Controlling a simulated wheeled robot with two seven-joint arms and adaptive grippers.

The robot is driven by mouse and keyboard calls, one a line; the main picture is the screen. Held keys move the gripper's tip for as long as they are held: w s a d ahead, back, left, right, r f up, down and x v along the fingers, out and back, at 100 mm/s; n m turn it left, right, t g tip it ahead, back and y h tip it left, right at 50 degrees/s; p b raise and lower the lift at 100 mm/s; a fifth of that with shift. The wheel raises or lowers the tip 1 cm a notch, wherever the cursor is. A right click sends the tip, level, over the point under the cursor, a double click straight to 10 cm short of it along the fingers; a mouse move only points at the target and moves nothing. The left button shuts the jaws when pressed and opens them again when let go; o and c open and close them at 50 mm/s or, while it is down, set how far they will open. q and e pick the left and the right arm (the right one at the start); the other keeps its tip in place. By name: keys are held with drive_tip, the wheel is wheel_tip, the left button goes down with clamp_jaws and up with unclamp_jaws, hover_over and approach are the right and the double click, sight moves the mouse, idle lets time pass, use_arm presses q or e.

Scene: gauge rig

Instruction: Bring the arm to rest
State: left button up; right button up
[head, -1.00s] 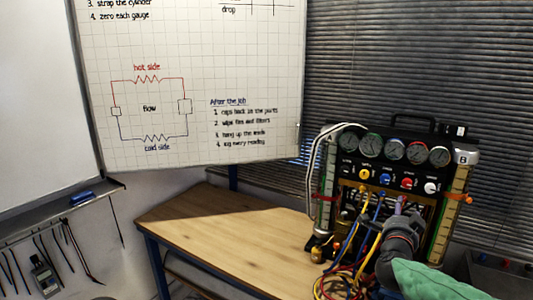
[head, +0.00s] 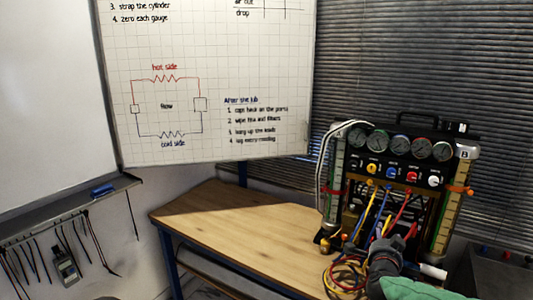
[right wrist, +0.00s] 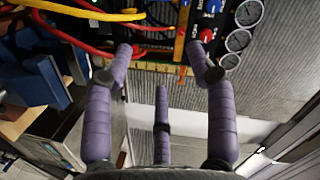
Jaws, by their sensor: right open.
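My right gripper (head: 393,243) is low in front of the gauge rig (head: 400,165), and my arm with its green cover comes in from the bottom right. In the right wrist view, the purple padded fingers of my right gripper (right wrist: 159,62) stand wide apart with nothing held between them. The rig's gauges and knobs lie beyond the fingertips there. I cannot tell whether a finger touches the rig or its hoses. My left gripper is not in view.
Red, yellow and blue hoses (head: 345,275) hang from the rig and coil beside my right gripper. The wooden bench top (head: 235,225) is bare to the left. A whiteboard (head: 210,80) and window blinds (head: 420,60) stand behind. A tool rail (head: 60,212) is at far left.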

drive_tip(key=s+a+f+n+g+y, duration=0.25)
drive_tip(key=a+f, duration=0.25)
drive_tip(key=f, duration=0.6)
drive_tip(key=s+a+f+n+g+y, duration=0.2)
drive_tip(key=s+a+f+n, duration=0.15)
drive_tip(key=f, duration=0.85)
drive_tip(key=s+a+f+n+g+y, duration=0.25)
drive_tip(key=a+f, duration=0.25)
drive_tip(key=f, duration=0.6)
drive_tip(key=s+a+f+n+g+y, duration=0.1)
drive_tip(key=s+a+f+g, duration=0.1)
drive_tip(key=s+f, duration=0.3)
drive_tip(key=s+a+f+n+g+y, duration=0.1)
drive_tip(key=s+a+f, duration=0.4)
drive_tip(key=s, duration=0.8)
drive_tip(key=s+a+f+n+g+y, duration=0.2)
drive_tip(key=s+f, duration=0.4)
drive_tip(key=s, duration=0.3)
drive_tip(key=shift+a+n+g, duration=0.55)
drive_tip(key=shift+a+g, duration=0.55)
drive_tip(key=shift+g, duration=0.1)
